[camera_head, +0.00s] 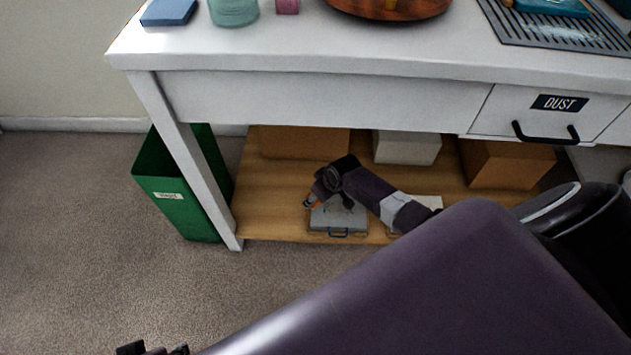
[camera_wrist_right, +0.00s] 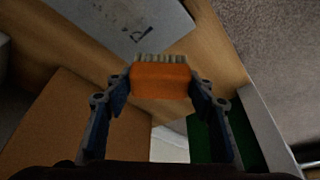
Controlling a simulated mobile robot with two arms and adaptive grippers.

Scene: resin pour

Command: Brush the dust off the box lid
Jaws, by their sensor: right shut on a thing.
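The grey box (camera_head: 338,218) with a dark front handle sits on the wooden lower shelf under the white table. Part of its lid (camera_wrist_right: 120,15) shows in the wrist view, with dark marks on it. My right gripper (camera_head: 316,192) reaches in from the right to the lid's left side. It is shut on an orange brush (camera_wrist_right: 160,80), whose pale bristles point toward the lid. Whether the bristles touch the lid is unclear. My left gripper (camera_head: 152,350) is at the bottom left edge, mostly cut off, and its opening cannot be judged.
A green bin (camera_head: 180,195) stands left of the shelf (camera_head: 265,205), by the table leg (camera_head: 190,150). Cardboard boxes (camera_head: 305,142) (camera_head: 508,163) and a white box (camera_head: 407,147) stand at the shelf's back. A drawer labelled DUST (camera_head: 500,108) hangs above right.

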